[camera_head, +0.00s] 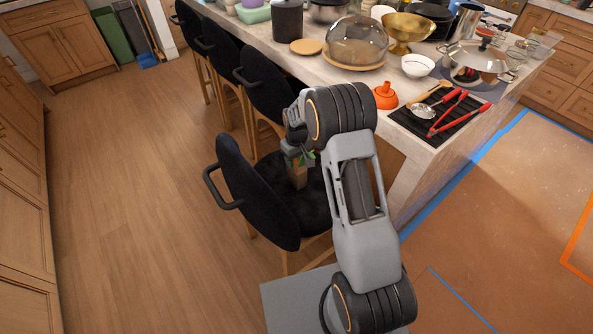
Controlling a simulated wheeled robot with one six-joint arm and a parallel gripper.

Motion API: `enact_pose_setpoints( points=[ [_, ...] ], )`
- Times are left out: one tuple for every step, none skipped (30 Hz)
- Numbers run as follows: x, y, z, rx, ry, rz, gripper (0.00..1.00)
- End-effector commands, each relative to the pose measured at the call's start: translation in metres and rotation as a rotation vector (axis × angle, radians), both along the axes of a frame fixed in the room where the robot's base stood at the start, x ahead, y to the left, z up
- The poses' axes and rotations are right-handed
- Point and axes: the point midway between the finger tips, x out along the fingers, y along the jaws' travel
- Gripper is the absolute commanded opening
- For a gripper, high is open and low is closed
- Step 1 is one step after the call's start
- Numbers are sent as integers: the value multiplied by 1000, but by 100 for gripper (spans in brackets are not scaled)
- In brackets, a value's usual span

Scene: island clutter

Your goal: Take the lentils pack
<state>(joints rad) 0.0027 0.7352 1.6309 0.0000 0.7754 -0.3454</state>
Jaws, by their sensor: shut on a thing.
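My gripper (297,156) points down over the seat of the nearest dark chair, to the left of the island. It is shut on a small brown pack (298,177) with a bit of green near its top, which I take to be the lentils pack. The pack hangs below the fingers. My arm covers part of the view around it, and no label can be read. I cannot tell whether the pack's lower end touches the black chair seat (290,205) behind it.
The island top (400,80) holds a glass cake dome (356,42), an orange funnel-like thing (385,95), a black mat with red tongs (447,112), a pot (478,57) and bowls. Several dark chairs line its left side. The wooden floor (130,200) at left is clear.

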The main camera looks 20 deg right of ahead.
Motion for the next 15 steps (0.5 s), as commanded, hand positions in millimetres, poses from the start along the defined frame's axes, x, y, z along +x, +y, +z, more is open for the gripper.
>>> enact_pose_setpoints(
  points=[
    [0,0,0,0,0,0,33],
    [0,0,0,0,0,0,30],
    [0,0,0,0,0,0,26],
    [0,0,0,0,0,0,24],
    [0,0,0,0,0,0,21],
    [0,0,0,0,0,0,17],
    [0,0,0,0,0,0,14],
    [0,0,0,0,0,0,11],
    [0,0,0,0,0,0,7],
    [0,0,0,0,0,0,4],
    [0,0,0,0,0,0,2],
    [0,0,1,0,-1,0,2],
    [0,0,1,-1,-1,0,2],
    [0,0,1,-1,-1,0,2],
    [0,0,1,-1,-1,0,2]
  ],
)
